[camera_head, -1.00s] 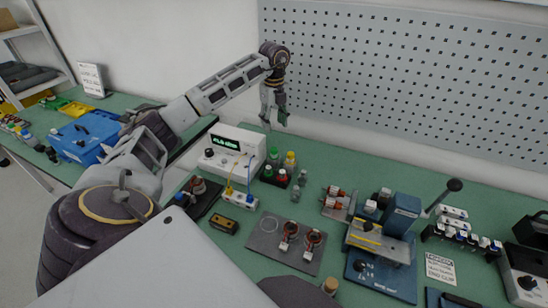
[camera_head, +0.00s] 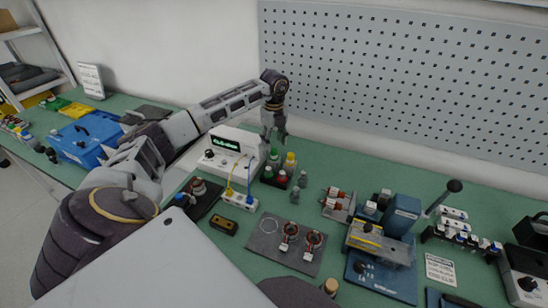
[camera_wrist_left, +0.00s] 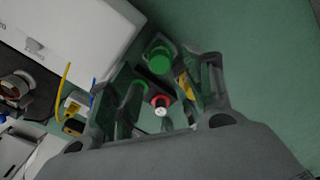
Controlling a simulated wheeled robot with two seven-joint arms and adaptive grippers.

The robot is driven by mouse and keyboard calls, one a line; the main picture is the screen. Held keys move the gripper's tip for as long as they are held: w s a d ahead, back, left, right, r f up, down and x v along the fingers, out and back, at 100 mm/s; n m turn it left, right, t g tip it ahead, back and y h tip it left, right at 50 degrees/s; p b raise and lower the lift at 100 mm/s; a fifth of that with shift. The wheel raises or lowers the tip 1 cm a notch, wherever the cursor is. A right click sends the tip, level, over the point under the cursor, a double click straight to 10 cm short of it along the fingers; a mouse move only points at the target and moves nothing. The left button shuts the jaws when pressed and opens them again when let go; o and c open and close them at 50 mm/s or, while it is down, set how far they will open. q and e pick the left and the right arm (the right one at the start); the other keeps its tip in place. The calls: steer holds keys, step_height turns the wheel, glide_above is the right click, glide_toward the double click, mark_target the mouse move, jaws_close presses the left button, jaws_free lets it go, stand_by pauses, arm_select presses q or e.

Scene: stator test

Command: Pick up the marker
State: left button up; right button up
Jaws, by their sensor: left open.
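No thing shows clearly as the marker; I cannot tell which item it is. A yellow pen-like strip (camera_head: 365,241) lies on the blue lever press. Small bottles with coloured caps stand behind the bench middle: a green one (camera_head: 274,157), a yellow one (camera_head: 290,161) and a red-capped one (camera_head: 282,176). My left gripper (camera_head: 274,139) is open and empty, pointing down above these bottles. In the left wrist view, a green cap (camera_wrist_left: 158,57) and a red cap with a white tip (camera_wrist_left: 160,102) show between the open fingers (camera_wrist_left: 168,92). The fingers partly hide a yellow item (camera_wrist_left: 187,86).
A white meter (camera_head: 230,151) stands left of the bottles, with yellow and blue leads to a small box (camera_head: 240,200). A grey mat (camera_head: 262,242) with coils lies in front. The blue lever press (camera_head: 402,215) stands right. Green bench is free behind the press.

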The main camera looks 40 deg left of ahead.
mark_target(274, 150)
arm_select(q)
steer(key=shift+f, duration=0.2)
steer(key=shift+f, duration=2.75)
steer(key=shift+c, duration=0.4)
steer(key=c, duration=1)
steer(key=shift+r, duration=0.15)
steer(key=shift+r, duration=4.9)
steer(key=shift+s, duration=0.1)
